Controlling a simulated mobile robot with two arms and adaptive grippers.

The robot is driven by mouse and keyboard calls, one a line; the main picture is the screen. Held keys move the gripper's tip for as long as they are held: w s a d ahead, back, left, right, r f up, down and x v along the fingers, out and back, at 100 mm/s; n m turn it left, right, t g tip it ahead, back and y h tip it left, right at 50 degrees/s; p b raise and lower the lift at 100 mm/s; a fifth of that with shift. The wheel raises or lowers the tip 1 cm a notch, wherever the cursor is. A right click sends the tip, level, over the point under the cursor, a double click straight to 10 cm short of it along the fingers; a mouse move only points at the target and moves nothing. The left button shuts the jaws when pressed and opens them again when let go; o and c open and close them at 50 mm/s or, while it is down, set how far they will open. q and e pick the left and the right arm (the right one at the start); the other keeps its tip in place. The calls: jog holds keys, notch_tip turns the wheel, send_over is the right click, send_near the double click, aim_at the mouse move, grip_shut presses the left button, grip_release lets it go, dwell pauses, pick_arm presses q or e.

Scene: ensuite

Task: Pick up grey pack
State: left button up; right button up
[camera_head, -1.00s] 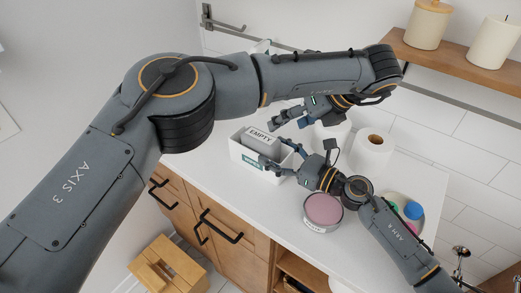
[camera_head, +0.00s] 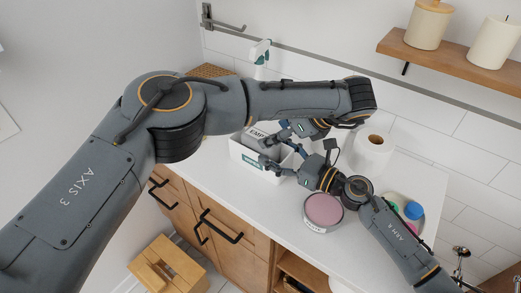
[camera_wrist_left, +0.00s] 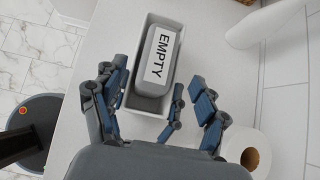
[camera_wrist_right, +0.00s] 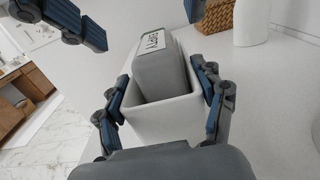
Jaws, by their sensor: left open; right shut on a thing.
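The grey pack (camera_head: 261,146), labelled EMPTY, stands in an open white box (camera_head: 243,157) on the counter. In the left wrist view the pack (camera_wrist_left: 159,57) lies inside the box's rim (camera_wrist_left: 150,104). My left gripper (camera_head: 272,136) is open just above the pack, its fingers spread around the box and holding nothing. My right gripper (camera_head: 269,166) is shut on the white box. In the right wrist view its fingers (camera_wrist_right: 163,100) press the box's two sides, and the pack (camera_wrist_right: 162,68) sticks up out of the box, tilted.
A pink-topped tin (camera_head: 323,210) stands in front of my right gripper. A paper roll (camera_head: 371,150) is behind it, and a tray with coloured items (camera_head: 412,211) is at the right. A woven basket (camera_head: 210,71) and a white bottle (camera_head: 261,55) stand at the back.

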aim_at(264, 136)
pick_arm(q)
jog(key=x, duration=0.5)
jog(key=shift+a+r, duration=0.1)
jog(key=shift+a, duration=0.05)
jog(key=c, duration=1.1)
